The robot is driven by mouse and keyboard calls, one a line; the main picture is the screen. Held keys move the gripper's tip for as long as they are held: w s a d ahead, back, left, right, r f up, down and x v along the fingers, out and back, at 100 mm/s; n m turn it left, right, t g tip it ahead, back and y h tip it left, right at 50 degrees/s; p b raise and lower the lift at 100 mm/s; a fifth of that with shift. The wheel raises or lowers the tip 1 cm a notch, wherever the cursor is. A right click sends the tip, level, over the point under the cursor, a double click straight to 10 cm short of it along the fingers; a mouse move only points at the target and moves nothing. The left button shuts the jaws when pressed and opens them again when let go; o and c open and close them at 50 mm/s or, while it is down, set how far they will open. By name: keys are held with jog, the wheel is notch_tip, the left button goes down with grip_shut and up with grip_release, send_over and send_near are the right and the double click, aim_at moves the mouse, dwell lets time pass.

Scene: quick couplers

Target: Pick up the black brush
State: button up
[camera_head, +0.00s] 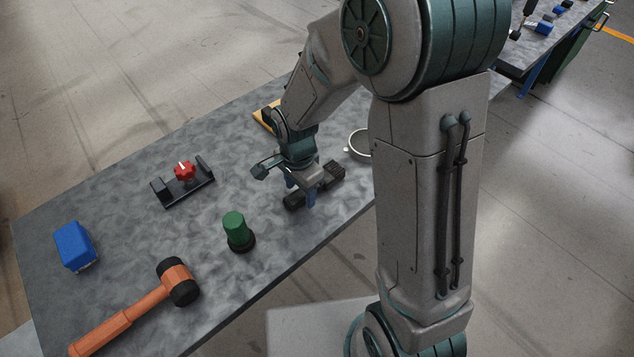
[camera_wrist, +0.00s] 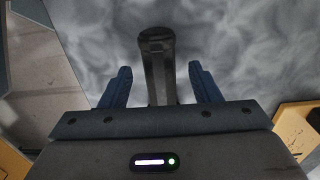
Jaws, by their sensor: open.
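The black brush (camera_head: 333,172) lies on the grey table near its right edge, partly hidden under my gripper. My gripper (camera_head: 301,198) is over it with its blue fingers pointing down, one on either side. In the wrist view, the dark, long brush (camera_wrist: 157,45) runs between the two blue fingers (camera_wrist: 160,72). A gap shows on both sides of it. My gripper is open and holds nothing. The brush's lower end in that view is hidden by the gripper body.
On the table (camera_head: 120,215) are a green cylinder (camera_head: 236,228), an orange mallet (camera_head: 135,310), a blue box (camera_head: 74,246) and a red knob (camera_head: 184,171) on a black bracket. A metal ring (camera_head: 352,151) and a yellow piece (camera_head: 262,117) lie near my gripper.

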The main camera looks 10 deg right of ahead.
jog(key=shift+f, duration=0.65)
jog(key=c, duration=1.1)
jog(key=shift+o, duration=0.2)
jog(key=shift+r, duration=0.15)
jog(key=shift+r, duration=0.55)
notch_tip(320, 180, up, 3)
jog(key=shift+w+r, duration=0.1)
jog(key=s+d+r, duration=0.6)
jog(key=d, duration=0.3)
jog(key=shift+s+d+r, duration=0.25)
jog(key=shift+s+d, duration=0.1)
jog(key=shift+o, duration=0.3)
